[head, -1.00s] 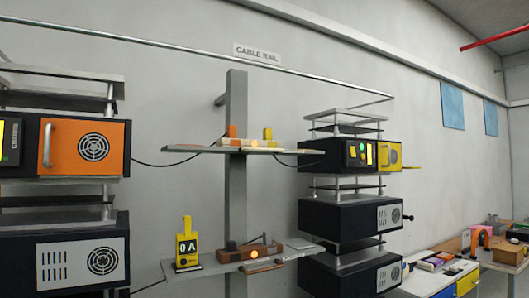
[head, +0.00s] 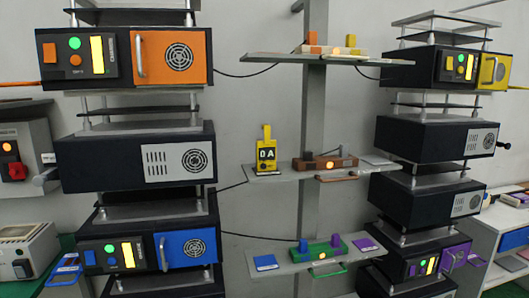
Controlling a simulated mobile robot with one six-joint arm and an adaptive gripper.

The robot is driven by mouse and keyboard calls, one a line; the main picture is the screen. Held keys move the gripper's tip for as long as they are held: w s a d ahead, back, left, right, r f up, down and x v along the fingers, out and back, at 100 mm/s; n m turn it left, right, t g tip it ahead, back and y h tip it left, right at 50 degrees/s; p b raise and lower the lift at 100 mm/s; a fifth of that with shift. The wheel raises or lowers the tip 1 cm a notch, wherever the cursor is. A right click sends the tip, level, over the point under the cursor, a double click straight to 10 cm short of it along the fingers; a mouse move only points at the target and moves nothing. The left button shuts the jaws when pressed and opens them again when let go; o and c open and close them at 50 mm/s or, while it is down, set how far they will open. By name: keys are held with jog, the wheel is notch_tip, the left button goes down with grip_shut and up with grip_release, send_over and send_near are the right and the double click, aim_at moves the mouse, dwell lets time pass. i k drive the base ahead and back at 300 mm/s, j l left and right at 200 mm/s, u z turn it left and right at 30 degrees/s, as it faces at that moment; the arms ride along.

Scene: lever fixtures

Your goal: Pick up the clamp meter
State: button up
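The clamp meter (head: 266,154) is a yellow upright device with a dark display reading "0 A". It stands on the left part of the middle grey shelf (head: 285,174), between the two equipment racks. A narrow yellow part sticks up from its top. Nothing covers its front. My gripper is not in view.
A brown block with an orange light (head: 325,164) sits right of the meter. An upper shelf (head: 290,59) and a lower shelf with a green fixture (head: 325,251) share the post. Racks with an orange-panelled unit (head: 125,57) and a yellow-panelled unit (head: 440,69) flank it.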

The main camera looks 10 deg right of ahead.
aim_at(266, 148)
jog(key=i+j+z, duration=0.25)
jog(key=z, duration=0.15)
jog(key=i+j+z, duration=0.5)
jog(key=j+z, duration=0.25)
jog(key=l, duration=0.1)
